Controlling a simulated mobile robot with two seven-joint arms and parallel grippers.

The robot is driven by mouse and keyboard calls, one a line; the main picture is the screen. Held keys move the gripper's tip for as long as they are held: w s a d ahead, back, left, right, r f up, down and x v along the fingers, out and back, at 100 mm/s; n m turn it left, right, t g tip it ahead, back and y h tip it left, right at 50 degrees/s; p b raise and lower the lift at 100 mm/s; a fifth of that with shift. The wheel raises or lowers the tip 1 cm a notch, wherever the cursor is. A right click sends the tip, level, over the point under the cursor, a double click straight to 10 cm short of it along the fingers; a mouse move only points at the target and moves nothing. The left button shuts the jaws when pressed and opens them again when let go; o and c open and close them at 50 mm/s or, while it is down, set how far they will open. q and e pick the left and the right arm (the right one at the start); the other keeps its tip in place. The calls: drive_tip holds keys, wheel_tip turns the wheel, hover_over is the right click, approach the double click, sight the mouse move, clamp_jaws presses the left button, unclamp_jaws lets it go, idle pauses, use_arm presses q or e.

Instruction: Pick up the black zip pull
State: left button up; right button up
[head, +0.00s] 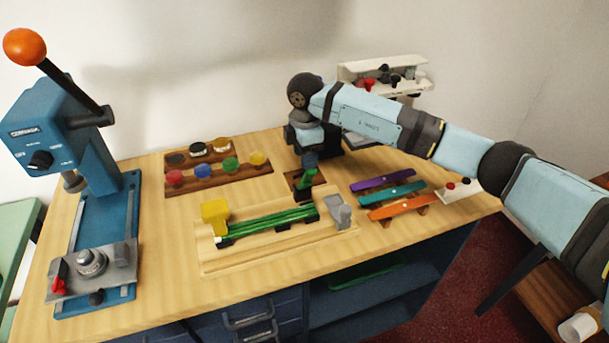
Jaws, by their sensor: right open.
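I cannot single out the black zip pull with certainty. Small dark pieces show on the shelf (392,78) at the back and in the wooden holder (268,166) at the left back. My right gripper (308,164) points down over the back middle of the counter, above a small brown square pad (291,181). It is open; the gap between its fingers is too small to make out. A green piece (306,180) shows just below it, and whether they touch is unclear. My left gripper is out of view.
A blue press (85,215) with an orange-knobbed lever stands left. A wooden fixture (215,263) with green rods lies at the front middle. Purple, teal and orange strips (392,188) lie to the right. Bare counter (165,225) shows between press and fixture.

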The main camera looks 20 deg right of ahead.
wheel_tip(320, 180, down, 5)
drive_tip(key=shift+d+f, duration=0.1)
drive_tip(key=shift+d, duration=0.05)
clamp_jaws()
